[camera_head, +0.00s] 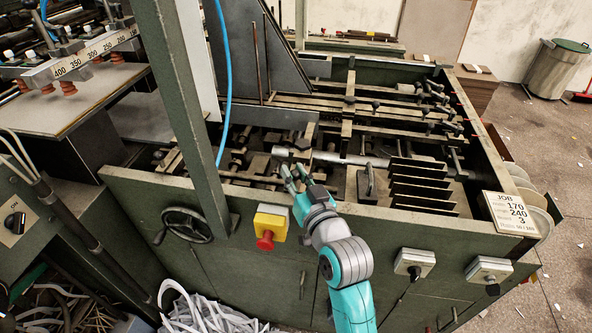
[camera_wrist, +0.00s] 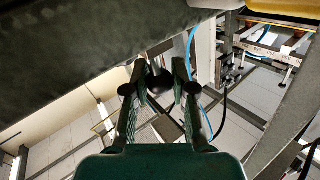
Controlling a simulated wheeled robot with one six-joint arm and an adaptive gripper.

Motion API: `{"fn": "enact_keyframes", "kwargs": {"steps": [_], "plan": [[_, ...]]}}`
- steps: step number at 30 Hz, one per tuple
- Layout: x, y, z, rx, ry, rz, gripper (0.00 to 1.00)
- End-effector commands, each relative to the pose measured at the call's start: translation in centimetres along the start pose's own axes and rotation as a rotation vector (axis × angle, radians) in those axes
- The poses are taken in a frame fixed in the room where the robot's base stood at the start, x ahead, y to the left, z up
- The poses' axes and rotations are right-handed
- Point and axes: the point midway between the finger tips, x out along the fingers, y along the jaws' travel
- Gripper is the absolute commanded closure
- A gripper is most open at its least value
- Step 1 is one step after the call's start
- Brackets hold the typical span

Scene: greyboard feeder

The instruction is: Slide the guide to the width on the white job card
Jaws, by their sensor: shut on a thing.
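My gripper (camera_head: 294,176) reaches over the green machine's front wall into its open bed. In the wrist view, the two fingers of my gripper (camera_wrist: 160,70) are shut on a dark knob (camera_wrist: 160,78). I cannot tell from these views whether this knob belongs to the guide.
A numbered scale (camera_head: 95,50) running from 400 downward is at the upper left. A green post (camera_head: 185,100) and blue hose (camera_head: 226,90) stand left of my arm. Dark upright plates (camera_head: 425,185) stand to the right. A red button (camera_head: 265,240) is on the front panel.

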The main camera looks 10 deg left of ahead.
Motion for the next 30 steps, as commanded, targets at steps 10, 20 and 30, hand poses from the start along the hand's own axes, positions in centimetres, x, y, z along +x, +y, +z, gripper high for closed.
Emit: {"fn": "enact_keyframes", "kwargs": {"steps": [10, 20, 30], "plan": [[0.0, 0.0, 0.0, 0.000, 0.000, 0.000, 0.49], [-1.4, 0.1, 0.1, 0.000, -0.001, 0.001, 0.49], [-7.9, 0.1, 0.1, 0.000, -0.001, 0.002, 0.49]]}}
